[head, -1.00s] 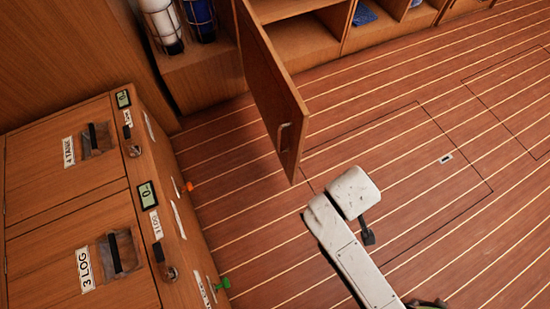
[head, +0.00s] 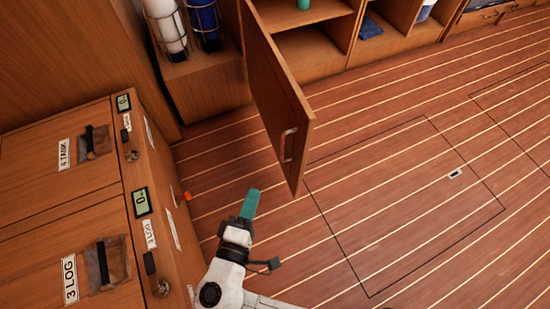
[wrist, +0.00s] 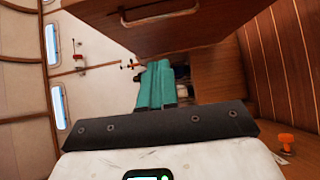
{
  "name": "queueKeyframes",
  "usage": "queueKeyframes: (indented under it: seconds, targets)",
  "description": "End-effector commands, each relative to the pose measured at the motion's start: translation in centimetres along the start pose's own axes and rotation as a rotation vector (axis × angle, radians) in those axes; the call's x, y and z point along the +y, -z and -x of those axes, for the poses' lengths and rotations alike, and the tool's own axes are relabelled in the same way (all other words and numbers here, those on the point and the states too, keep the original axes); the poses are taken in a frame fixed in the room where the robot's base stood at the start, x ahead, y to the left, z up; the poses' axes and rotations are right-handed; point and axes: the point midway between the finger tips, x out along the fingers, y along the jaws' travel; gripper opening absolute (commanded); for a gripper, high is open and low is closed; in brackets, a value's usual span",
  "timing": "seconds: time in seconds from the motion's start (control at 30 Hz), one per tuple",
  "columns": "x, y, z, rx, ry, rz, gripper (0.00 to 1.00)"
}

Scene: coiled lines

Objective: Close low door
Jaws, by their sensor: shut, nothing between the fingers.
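The low door (head: 277,100) is a wooden panel standing open, swung out from the low cabinet (head: 312,55) at the back. It has a metal handle (head: 288,144) near its free edge. In the wrist view the door (wrist: 170,35) fills the top, with its handle (wrist: 158,16) showing. My gripper (head: 251,204) has teal fingers and is left of the door's lower free end, apart from it in the head view. In the wrist view my gripper (wrist: 156,84) is shut and empty, pointing past the door's edge.
A wooden locker labelled 3 LOG and 4 TANK (head: 75,195) stands at the left, close to my arm. White and blue bottles (head: 185,25) stand on a wooden box (head: 205,85). The striped floor (head: 400,190) right of the door is clear.

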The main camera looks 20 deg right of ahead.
Motion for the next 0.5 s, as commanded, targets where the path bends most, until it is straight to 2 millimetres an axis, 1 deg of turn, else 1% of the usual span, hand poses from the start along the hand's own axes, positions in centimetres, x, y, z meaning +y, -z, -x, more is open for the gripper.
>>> queueKeyframes:
  seconds: [0.07, 0.17, 0.27, 0.5]
  targets:
    - [0.0, 0.6, 0.3, 0.021, -0.022, 0.005, 0.00]
    - [0.1, 0.6, -0.4, 0.023, -0.027, 0.005, 0.00]
    - [0.0, 0.6, -1.9, 0.019, -0.025, 0.003, 0.00]
    - [0.0, 0.6, -6.6, 0.017, -0.025, 0.003, 0.00]
